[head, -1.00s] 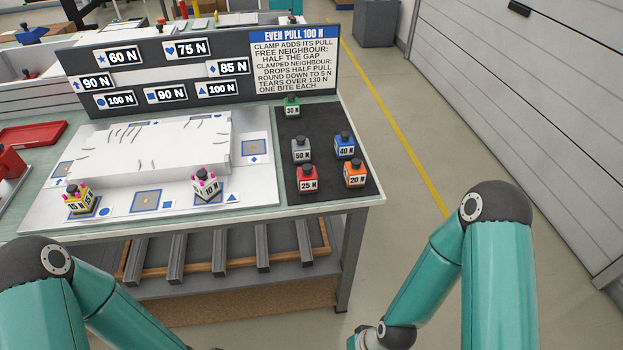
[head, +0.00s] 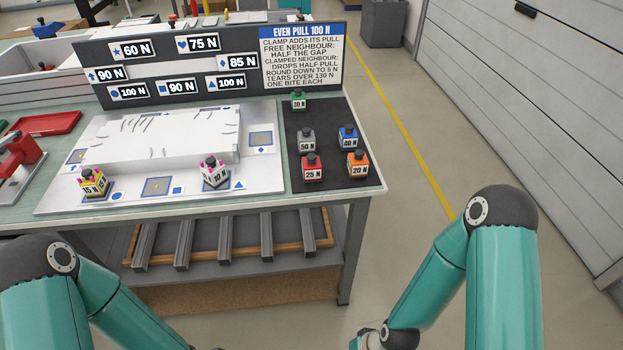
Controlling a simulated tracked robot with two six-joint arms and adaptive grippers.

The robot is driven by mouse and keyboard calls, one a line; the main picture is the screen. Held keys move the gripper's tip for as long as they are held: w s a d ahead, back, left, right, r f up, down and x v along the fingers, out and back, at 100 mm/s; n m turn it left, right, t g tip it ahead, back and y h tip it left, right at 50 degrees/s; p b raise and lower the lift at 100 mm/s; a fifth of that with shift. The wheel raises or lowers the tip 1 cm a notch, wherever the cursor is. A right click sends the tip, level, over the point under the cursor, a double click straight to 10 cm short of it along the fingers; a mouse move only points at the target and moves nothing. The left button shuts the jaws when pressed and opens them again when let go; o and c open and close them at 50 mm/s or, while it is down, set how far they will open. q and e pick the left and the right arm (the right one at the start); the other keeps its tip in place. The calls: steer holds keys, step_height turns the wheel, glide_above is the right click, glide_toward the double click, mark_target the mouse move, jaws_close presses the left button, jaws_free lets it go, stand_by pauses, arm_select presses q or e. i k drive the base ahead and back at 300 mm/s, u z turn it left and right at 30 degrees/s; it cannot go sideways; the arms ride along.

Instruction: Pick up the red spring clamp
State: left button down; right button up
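The red spring clamp (head: 312,168), labelled 25 N, stands upright on the black mat (head: 327,116) at the right end of the bench. A grey 50 N clamp (head: 306,140) is just behind it. An orange 20 N clamp (head: 357,163) is to its right, and a blue 40 N clamp (head: 348,137) is behind the orange one. A green 30 N clamp (head: 298,100) stands at the back of the mat. Both my arms show low in the head view, but their grippers are outside the picture.
A yellow 15 N clamp (head: 93,181) and a white 10 N clamp (head: 214,171) stand on the white plate (head: 200,205) at the left. A sign board (head: 165,67) rises along the back. The lower shelf (head: 235,270) holds several grey bars. Open floor (head: 385,215) lies right of the bench.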

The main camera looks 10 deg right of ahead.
mark_target(313, 173)
steer(key=k, duration=1.1)
steer(key=u, duration=0.3)
steer(key=i, duration=0.5)
steer(key=u, duration=0.55)
steer(key=i, duration=1.35)
steer(key=z, duration=0.65)
